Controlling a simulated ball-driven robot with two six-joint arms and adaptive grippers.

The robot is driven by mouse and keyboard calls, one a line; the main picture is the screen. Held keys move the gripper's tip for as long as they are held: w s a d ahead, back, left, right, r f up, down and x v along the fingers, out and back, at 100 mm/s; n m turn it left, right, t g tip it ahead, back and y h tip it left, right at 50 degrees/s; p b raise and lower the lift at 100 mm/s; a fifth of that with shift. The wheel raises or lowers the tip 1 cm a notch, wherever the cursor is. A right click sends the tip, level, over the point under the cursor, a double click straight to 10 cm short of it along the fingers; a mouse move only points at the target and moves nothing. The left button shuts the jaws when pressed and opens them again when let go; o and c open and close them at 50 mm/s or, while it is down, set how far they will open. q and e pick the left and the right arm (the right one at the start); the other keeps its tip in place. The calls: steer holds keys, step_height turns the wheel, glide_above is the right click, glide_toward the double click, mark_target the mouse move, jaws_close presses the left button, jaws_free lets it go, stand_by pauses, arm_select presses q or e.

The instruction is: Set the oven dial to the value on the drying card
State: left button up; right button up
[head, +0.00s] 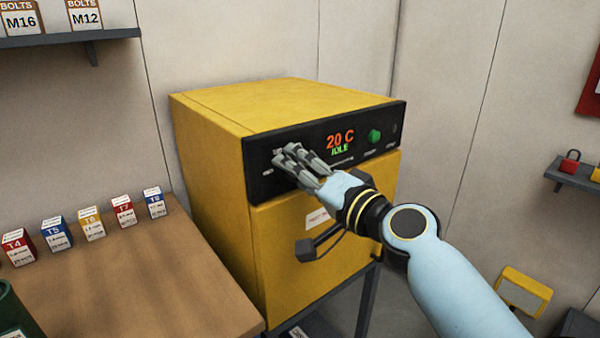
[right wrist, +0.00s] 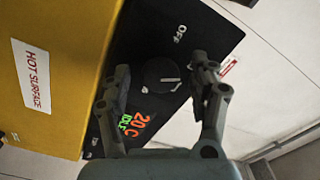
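The yellow oven (head: 215,120) has a black control panel (head: 262,183) along its top front. The red display (head: 340,139) reads 20 C, with green IDLE below it; it also shows in the right wrist view (right wrist: 137,122). My right gripper (head: 284,155) is at the panel's left part and covers the dial in the head view. In the right wrist view the round black dial (right wrist: 162,76) with a white pointer mark lies between the two spread fingers, with gaps visible on both sides. I cannot make out a drying card. My left gripper is out of view.
A green button (head: 374,135) is on the panel's right. The oven door has a handle (head: 318,243) and a HOT SURFACE label (right wrist: 32,77). Several small labelled boxes (head: 92,224) line the back of the wooden bench (head: 140,280). A wall shelf (head: 70,38) holds bolt boxes.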

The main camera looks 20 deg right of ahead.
steer(key=v, duration=1.2)
